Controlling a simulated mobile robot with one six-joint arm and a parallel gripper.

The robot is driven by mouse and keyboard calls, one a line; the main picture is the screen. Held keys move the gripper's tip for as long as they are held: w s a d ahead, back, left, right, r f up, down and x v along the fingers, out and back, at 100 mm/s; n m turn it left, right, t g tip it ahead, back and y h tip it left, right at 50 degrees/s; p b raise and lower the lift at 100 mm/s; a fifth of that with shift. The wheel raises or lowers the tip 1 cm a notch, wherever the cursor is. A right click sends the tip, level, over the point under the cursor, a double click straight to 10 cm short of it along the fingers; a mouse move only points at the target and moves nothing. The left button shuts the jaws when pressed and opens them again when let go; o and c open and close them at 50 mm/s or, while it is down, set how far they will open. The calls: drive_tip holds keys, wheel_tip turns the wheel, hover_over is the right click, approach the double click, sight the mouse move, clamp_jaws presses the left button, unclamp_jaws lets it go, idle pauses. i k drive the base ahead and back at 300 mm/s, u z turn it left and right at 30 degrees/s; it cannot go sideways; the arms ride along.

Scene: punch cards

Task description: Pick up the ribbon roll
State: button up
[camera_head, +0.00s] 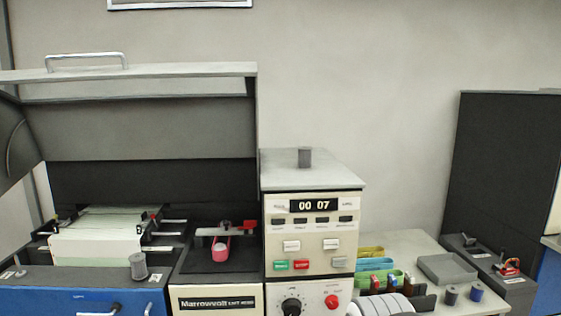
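No object is clearly marked as the ribbon roll. Small grey cylinders that could be rolls stand in several places: one grey cylinder (304,157) on top of the control box, one ridged grey cylinder (138,266) on the ledge above the blue front at left, and one dark grey cylinder (451,295) beside a bluish one (476,292) at the lower right. A pinkish-red looped item (220,250) sits in the dark bay of the open machine. My gripper is not in view.
The machine's lid (130,72) is raised at left above stacked paper (97,245). The control box (312,235) stands in the middle. A grey tray (446,268), coloured card holders (375,265) and white discs (385,304) lie right of it. A dark panel (500,170) rises at right.

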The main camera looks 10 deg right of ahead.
sight(304, 153)
drive_tip(key=z, duration=0.15)
drive_tip(key=i, duration=0.95)
drive_tip(key=u, duration=0.1)
